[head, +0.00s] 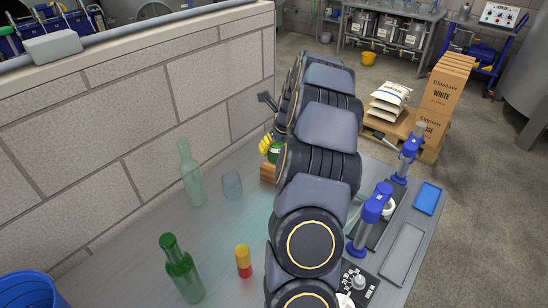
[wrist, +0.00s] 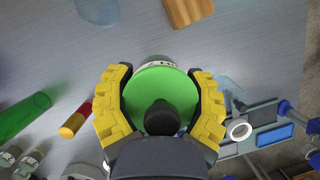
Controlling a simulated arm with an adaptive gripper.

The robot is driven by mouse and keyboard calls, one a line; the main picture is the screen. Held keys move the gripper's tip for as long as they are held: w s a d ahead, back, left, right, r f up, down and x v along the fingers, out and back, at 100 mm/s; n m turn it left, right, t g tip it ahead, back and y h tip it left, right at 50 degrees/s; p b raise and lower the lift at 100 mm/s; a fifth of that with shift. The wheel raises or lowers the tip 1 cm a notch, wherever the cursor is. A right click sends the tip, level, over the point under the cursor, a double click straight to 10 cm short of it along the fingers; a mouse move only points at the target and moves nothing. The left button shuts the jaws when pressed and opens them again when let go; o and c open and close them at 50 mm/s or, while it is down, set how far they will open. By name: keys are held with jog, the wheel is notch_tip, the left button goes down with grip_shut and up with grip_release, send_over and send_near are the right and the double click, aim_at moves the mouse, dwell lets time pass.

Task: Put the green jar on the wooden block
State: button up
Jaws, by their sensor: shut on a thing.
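The green jar (wrist: 160,90) sits between the yellow fingers of my gripper (wrist: 160,78) in the wrist view, its round green top facing the camera. My gripper is shut on it. In the head view only a small part of the jar (head: 275,154) and one yellow finger (head: 265,144) show, the rest hidden by my arm. The wooden block (wrist: 189,9) is at the top edge of the wrist view, partly cut off, apart from the jar's outline. In the head view a corner of the block (head: 267,172) shows just below the jar. I cannot tell the jar's height above the bench.
On the bench (head: 215,240) stand a clear bottle (head: 191,180), a glass (head: 232,185), a green bottle (head: 180,272) and a red and yellow cylinder (head: 243,262). A stone wall (head: 140,110) runs behind. Blue-topped devices (head: 372,207) and a blue tray (head: 427,198) line the right side.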

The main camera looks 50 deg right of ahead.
jog(key=w+d+f, duration=0.3)
jog(key=d+f, duration=0.1)
jog(key=w+d+f, duration=0.3)
jog(key=w+d, duration=0.1)
jog(key=shift+f, duration=0.4)
jog(key=shift+w+d+f, duration=0.5)
jog(key=shift+f, duration=1.7)
jog(key=shift+f, duration=0.15)
jog(key=o, duration=1.2)
